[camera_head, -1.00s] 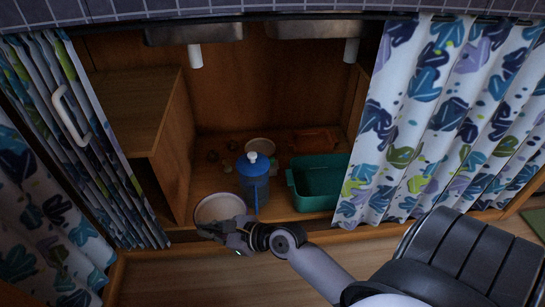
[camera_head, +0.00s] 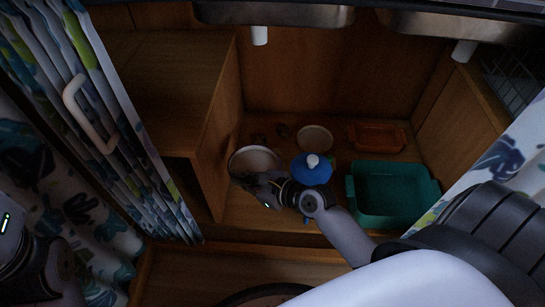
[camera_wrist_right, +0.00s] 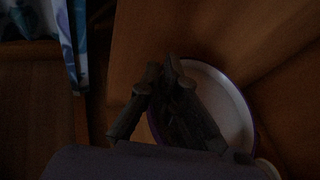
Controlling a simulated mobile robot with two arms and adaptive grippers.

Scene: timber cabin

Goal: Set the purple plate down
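The purple plate (camera_head: 254,158) shows a pale face in the head view, inside the cabinet at left, left of the blue-topped bottle. In the right wrist view the plate (camera_wrist_right: 228,98) has a purple rim. My right gripper (camera_head: 238,180) is at its near-left edge. In the right wrist view the gripper's fingers (camera_wrist_right: 161,78) are close together over the rim, and it appears shut on it. The fingers hide part of the rim. I cannot tell whether the plate touches the cabinet floor. My left gripper is not in view; only part of my left arm shows.
A teal tub (camera_head: 390,190), an orange dish (camera_head: 376,137) and a pale round dish (camera_head: 314,138) are further right and back. A wooden partition (camera_head: 217,130) bounds the left; sink basins (camera_head: 275,14) hang above.

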